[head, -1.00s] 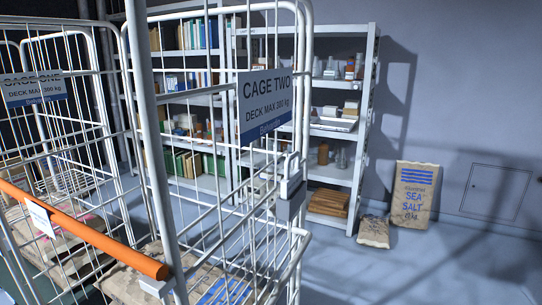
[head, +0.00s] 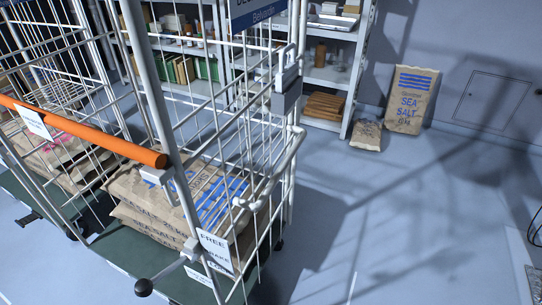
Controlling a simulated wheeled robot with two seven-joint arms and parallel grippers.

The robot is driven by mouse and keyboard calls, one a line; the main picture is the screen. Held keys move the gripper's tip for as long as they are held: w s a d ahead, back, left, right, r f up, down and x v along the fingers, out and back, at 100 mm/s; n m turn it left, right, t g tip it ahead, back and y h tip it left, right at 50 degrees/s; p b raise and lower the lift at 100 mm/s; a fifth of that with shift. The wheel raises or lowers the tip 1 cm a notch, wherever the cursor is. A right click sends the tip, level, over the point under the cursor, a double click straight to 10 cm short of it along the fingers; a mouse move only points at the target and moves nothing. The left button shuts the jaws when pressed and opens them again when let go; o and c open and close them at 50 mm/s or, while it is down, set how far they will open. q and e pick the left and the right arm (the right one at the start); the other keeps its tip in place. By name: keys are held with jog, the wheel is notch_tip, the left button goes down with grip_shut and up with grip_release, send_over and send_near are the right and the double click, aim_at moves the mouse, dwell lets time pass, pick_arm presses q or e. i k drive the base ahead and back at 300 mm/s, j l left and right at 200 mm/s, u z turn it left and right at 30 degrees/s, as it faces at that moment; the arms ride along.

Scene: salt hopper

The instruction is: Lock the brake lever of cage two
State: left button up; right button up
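Cage two is a white wire roll cage (head: 150,95) at left centre in the head view. The lower part of its sign (head: 262,12) shows at the top edge. A lever with a black ball knob (head: 144,287) sits low at its near corner. The lever's arm slopes down to the left from its pivot. A white label (head: 216,252) beside it reads "FREE" at the top; its lower lettering is only partly readable. Printed sacks (head: 195,195) lie stacked inside the cage. Neither of my grippers is in view.
An orange bar (head: 85,131) runs across the left side. Cage one (head: 62,60) stands at the far left with sacks. Shelving (head: 325,75) and a sea salt sack (head: 412,98) stand at the back. The floor on the right is mostly clear.

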aim_at(143, 287)
jog(key=k+u, duration=0.1)
jog(key=u, duration=1.05)
